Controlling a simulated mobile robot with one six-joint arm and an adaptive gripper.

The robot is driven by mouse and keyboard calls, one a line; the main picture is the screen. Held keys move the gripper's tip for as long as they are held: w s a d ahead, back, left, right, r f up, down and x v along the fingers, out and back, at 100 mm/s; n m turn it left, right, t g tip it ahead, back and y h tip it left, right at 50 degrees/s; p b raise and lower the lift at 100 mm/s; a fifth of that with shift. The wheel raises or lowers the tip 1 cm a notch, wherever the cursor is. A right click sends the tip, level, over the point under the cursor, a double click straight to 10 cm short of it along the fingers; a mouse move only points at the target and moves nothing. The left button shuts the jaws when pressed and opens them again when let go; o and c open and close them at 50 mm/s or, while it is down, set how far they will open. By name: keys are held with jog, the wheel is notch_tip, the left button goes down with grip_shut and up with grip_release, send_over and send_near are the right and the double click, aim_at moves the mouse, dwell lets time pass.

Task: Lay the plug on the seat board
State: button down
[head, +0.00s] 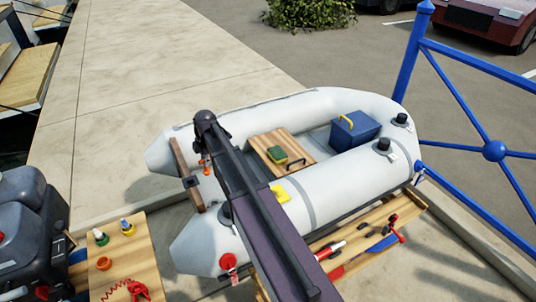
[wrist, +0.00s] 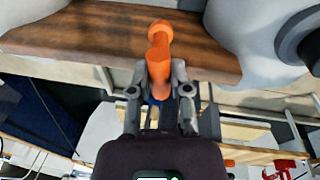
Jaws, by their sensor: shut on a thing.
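My gripper (wrist: 158,80) is shut on the orange plug (wrist: 158,50), whose round end points away from the fingers. In the head view the plug (head: 207,171) shows as a small orange spot beside my arm, near the brown wooden transom (head: 187,178) of the grey dinghy. In the wrist view the plug appears in front of this transom (wrist: 90,38); I cannot tell whether they touch. The light wooden seat board (head: 270,141) lies across the dinghy, right of my gripper. A green and yellow sponge (head: 276,154) and a dark handle (head: 296,162) are on it.
A blue box (head: 355,132) with a yellow handle stands in the dinghy beyond the board. A yellow item (head: 279,194) lies on the near tube. A bench (head: 360,231) with tools is at lower right. A blue railing (head: 455,75) stands at right.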

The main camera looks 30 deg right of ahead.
notch_tip(320, 180, up, 26)
jog(key=p, duration=2.5)
jog(key=shift+r+p, duration=0.25)
jog(key=shift+p, duration=0.1)
jog(key=shift+s, duration=0.15)
